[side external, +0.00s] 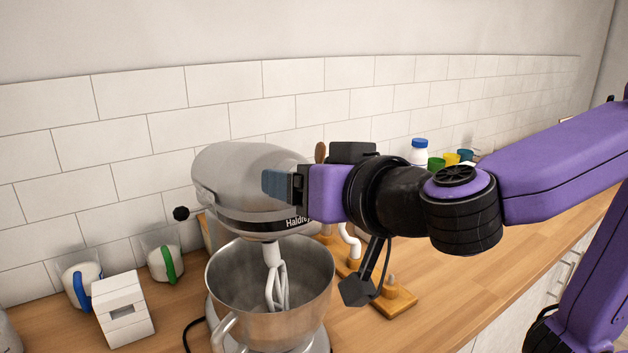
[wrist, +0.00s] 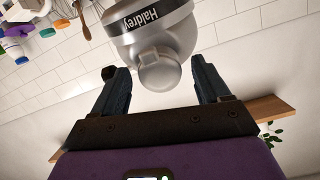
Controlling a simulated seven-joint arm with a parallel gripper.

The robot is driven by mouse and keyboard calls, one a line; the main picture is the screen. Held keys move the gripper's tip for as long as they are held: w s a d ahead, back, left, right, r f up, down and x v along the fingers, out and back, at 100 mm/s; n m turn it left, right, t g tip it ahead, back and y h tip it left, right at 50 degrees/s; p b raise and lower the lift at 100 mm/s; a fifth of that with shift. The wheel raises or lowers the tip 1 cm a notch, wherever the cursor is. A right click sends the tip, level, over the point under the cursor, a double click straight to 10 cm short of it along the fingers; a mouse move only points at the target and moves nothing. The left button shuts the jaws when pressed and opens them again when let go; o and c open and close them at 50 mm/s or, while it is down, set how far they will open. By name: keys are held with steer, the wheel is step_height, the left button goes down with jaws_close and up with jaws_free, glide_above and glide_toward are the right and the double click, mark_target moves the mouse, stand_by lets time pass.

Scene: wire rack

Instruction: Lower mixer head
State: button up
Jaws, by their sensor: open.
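The silver stand mixer's head (side external: 235,172) sits low over its steel bowl (side external: 300,297), about level. The beater (side external: 274,280) hangs from the head and reaches into the bowl. My gripper (side external: 278,186) is open beside the head, with one finger overlapping the head's near side in this view. In the wrist view, the rounded end of the mixer head (wrist: 160,72) lies between the spread fingertips of my gripper (wrist: 160,66). I cannot tell whether either finger touches it. The far finger is hidden in the side view.
A white box (side external: 123,310) and jars with blue and green handles (side external: 165,262) stand left of the mixer. A wooden stand (side external: 392,302) and a white bottle with a blue cap (side external: 419,152) are to the right. The wooden counter (side external: 460,250) at right front is clear.

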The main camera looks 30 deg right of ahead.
steer(key=v, duration=1.7)
steer(key=shift+s, duration=0.2)
steer(key=shift+g, duration=0.7)
steer(key=x, duration=0.5)
steer(key=r+x, duration=0.1)
steer(key=x, duration=0.5)
steer(key=w+r+x, duration=0.1)
steer(key=x, duration=0.4)
steer(key=shift+w, duration=0.35)
jaws_close()
steer(key=shift+t+y, duration=0.3)
steer(key=shift+t, duration=0.4)
steer(key=f, duration=0.1)
steer(key=s+f, duration=0.2)
steer(key=f, duration=0.1)
